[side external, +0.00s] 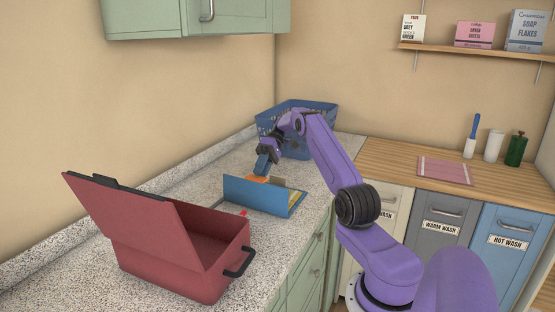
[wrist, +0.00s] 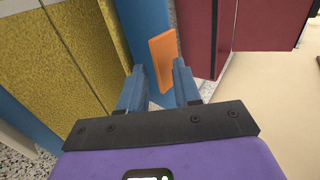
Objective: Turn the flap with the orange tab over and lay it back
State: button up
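The blue box (side external: 286,212) sits on the speckled counter, with yellow showing inside it. A blue panel (side external: 245,194) stands up along its near side in the side view. The orange tab (side external: 257,179) shows just above that panel's top edge; its lower part is hidden. In the wrist view the orange tab (wrist: 163,58) lies on a blue strip (wrist: 145,28), just beyond and between the fingertips. My gripper (side external: 263,170) reaches down over the box at the tab; in the wrist view its fingers (wrist: 158,68) are apart. I cannot tell whether they touch the tab.
A red tote (side external: 225,265) with a raised lid (side external: 140,220) stands at the near left. A blue basket (side external: 322,122) is behind the arm. A pink cloth (side external: 445,170) lies on the wooden counter (side external: 395,158). Speckled counter (side external: 185,180) is clear left of the box.

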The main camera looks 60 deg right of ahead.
jog(key=s+a+r, duration=0.7)
jog(key=s+r, duration=0.4)
jog(key=shift+s+a+r, duration=0.2)
jog(key=shift+s+a, duration=0.1)
jog(key=shift+a, duration=0.1)
